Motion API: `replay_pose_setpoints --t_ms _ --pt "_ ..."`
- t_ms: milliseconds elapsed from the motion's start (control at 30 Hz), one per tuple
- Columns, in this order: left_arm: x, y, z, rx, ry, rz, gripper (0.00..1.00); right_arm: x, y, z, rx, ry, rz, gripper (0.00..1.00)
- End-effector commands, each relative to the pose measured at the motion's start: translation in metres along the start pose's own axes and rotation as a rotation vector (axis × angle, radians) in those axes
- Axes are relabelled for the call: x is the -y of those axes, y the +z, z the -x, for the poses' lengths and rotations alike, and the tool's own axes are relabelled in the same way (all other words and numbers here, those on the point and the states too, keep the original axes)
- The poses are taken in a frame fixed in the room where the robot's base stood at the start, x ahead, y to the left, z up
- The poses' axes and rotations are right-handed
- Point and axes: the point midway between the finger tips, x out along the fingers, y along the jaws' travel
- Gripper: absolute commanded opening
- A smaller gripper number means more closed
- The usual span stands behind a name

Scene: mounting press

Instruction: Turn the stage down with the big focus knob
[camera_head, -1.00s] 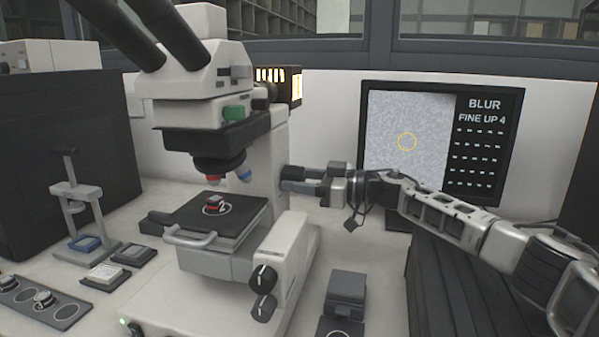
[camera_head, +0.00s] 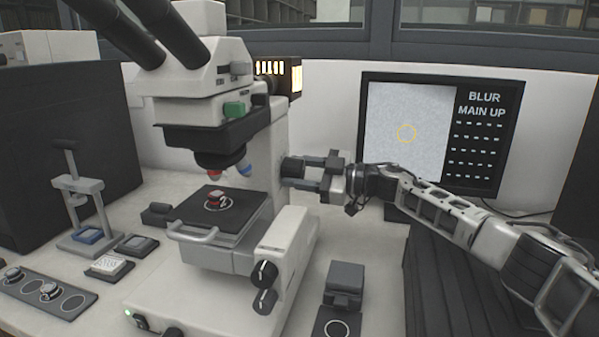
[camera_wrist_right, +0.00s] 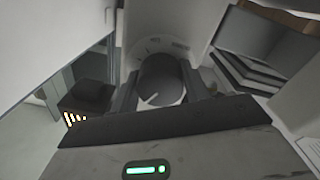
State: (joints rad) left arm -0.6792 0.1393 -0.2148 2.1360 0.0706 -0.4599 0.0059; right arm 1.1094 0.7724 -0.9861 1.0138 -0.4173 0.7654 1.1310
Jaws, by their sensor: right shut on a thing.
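The white microscope (camera_head: 290,240) stands on the bench, its black stage (camera_head: 190,207) bearing a small red-and-white sample in a ring. The big focus knob (camera_wrist_right: 160,80) is dark and round with a white mark. It sits between the two fingers of my right gripper (camera_head: 294,172), which is shut on it at the microscope's right side. In the head view the fingers largely hide the knob, one above the other. The monitor (camera_head: 488,165) reads "BLUR" and "MAIN UP" beside a pale, grainy picture with a yellow circle. My left gripper is not in view.
Two smaller black knobs (camera_head: 264,274) sit low on the microscope's front. A grey block (camera_head: 346,280) stands right of the base. A small hand press (camera_head: 85,205) and a slotted tray (camera_head: 70,303) stand at left. Bench between microscope and monitor is mostly clear.

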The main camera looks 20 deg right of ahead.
Motion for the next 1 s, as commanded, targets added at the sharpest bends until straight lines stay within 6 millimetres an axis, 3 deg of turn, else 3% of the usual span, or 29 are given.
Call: replay_pose_setpoints --t_ms 100,133,200,467,633,767,1000 --pt "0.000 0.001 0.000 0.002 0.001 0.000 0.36 0.000 0.000 0.000 0.000 0.001 -0.001 0.23" --pt "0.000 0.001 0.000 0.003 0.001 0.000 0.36 0.000 0.000 0.000 0.000 0.001 -0.001 0.49" --pt "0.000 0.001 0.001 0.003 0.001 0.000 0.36 0.000 0.000 0.000 0.000 0.001 -0.002 0.68" --pt "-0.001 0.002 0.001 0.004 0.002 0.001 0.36 0.000 0.000 0.000 0.000 0.001 -0.002 0.68" --pt "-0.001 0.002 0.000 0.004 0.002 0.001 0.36 0.000 0.001 0.012 0.002 0.002 -0.002 0.68" --pt "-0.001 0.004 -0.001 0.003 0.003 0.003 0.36 0.000 0.002 0.036 0.005 0.003 -0.002 0.68" --pt "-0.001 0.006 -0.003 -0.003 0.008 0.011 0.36 0.001 0.003 0.095 0.006 0.002 -0.002 0.68"
